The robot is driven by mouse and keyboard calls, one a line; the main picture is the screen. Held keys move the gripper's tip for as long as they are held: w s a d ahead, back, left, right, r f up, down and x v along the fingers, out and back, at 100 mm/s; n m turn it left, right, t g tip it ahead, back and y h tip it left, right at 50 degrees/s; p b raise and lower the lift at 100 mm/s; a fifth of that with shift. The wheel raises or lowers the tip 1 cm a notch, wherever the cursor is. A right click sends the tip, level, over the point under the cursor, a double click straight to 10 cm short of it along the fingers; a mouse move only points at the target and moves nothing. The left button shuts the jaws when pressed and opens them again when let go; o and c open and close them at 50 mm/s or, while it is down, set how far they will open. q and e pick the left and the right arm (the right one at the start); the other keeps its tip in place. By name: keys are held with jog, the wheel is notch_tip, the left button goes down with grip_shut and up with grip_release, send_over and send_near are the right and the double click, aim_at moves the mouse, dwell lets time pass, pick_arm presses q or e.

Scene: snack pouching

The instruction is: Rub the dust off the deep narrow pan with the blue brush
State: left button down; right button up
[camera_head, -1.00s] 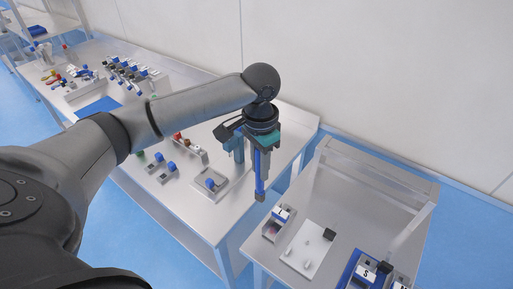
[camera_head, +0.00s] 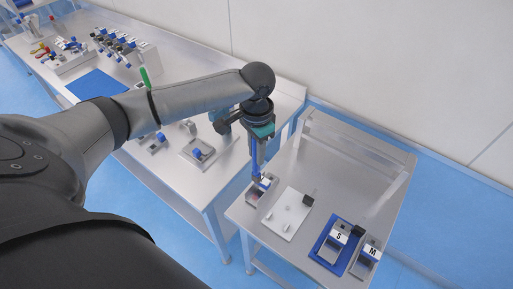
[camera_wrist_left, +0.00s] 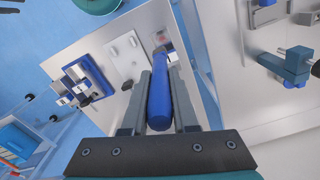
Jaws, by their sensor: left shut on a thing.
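My left gripper (camera_head: 257,138) is shut on the blue handle of the brush (camera_head: 255,158) and holds it pointing down. In the left wrist view the blue handle (camera_wrist_left: 160,100) lies between the two fingers (camera_wrist_left: 161,80). The brush's lower end is at a small grey pan with a white-and-blue end (camera_head: 252,193), at the left edge of the near right table. I take this for the deep narrow pan, but cannot be sure. Whether the bristles touch it cannot be told, and any dust is too small to see. My right gripper is not in view.
A white board (camera_head: 285,213) with small pegs and a dark block lies just right of the pan. Pans marked S (camera_head: 338,236) and M (camera_head: 371,251) stand farther right, the S one on a blue mat. The long left table (camera_head: 180,180) holds several metal fixtures.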

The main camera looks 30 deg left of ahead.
pick_arm(q)
jog(key=b, duration=0.1)
send_over(256, 181)
jog(key=f, duration=0.3)
jog(key=w+f, duration=0.1)
jog(key=f, duration=0.1)
jog(key=shift+a+f, duration=0.2)
jog(key=shift+f, duration=0.05)
jog(key=shift+f+b, duration=1.2)
jog(key=shift+f, duration=1.3)
jog(key=shift+f+b, duration=0.3)
jog(key=shift+f, duration=0.3)
jog(key=shift+s+p, duration=0.1)
jog(key=shift+p, duration=0.3)
dwell(0.3)
jog(key=shift+a, duration=0.1)
jog(key=shift+a+p, duration=0.4)
jog(key=shift+a, duration=0.15)
jog(key=shift+d, duration=0.15)
